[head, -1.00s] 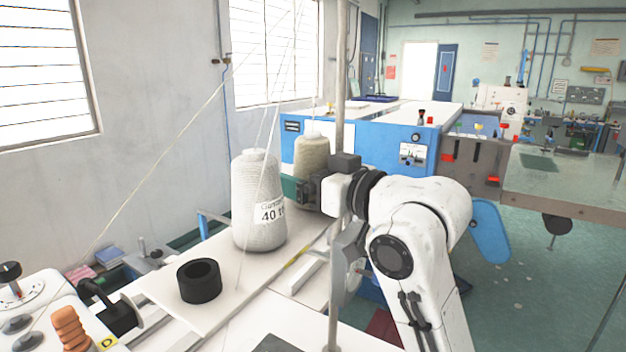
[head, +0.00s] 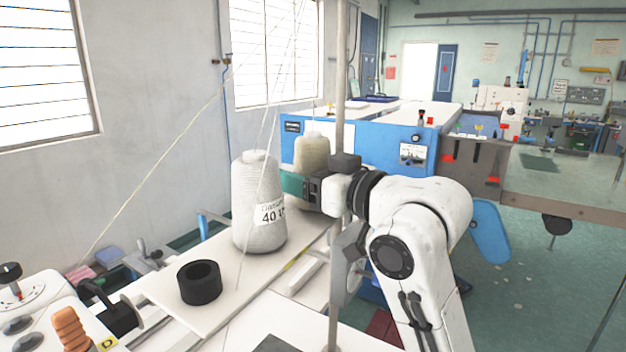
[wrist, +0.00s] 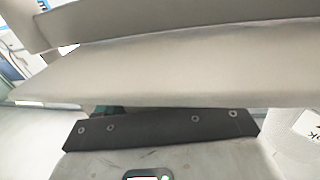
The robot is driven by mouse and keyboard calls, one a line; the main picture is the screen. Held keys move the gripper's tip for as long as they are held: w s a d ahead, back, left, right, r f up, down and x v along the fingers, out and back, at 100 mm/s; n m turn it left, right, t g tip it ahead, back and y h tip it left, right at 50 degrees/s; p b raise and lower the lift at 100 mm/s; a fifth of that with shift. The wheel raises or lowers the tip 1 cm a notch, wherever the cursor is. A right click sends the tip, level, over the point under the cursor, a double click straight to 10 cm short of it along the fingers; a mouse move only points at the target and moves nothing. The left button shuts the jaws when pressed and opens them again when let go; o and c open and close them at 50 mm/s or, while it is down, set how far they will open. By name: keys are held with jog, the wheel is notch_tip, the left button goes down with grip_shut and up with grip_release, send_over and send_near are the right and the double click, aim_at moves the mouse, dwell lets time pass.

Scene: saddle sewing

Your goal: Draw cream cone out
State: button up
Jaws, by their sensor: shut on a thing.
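The cream cone (head: 312,154) of thread stands upright on the white shelf board, behind the larger pale grey-white cone. My gripper (head: 296,186) reaches in from the right at the cream cone's lower part and is shut on it. In the wrist view, broad beige surfaces (wrist: 160,70) fill the upper part, too close to identify surely.
The pale cone (head: 258,200), labelled 40, stands just left of my gripper. A black ring (head: 199,282) lies on the white board (head: 222,308). Threads slant above the cones. A blue machine (head: 375,139) stands behind.

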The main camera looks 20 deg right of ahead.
aim_at(304, 137)
jog(key=shift+r+p, duration=3.3)
jog(key=shift+r, duration=1)
jog(key=shift+r, duration=2)
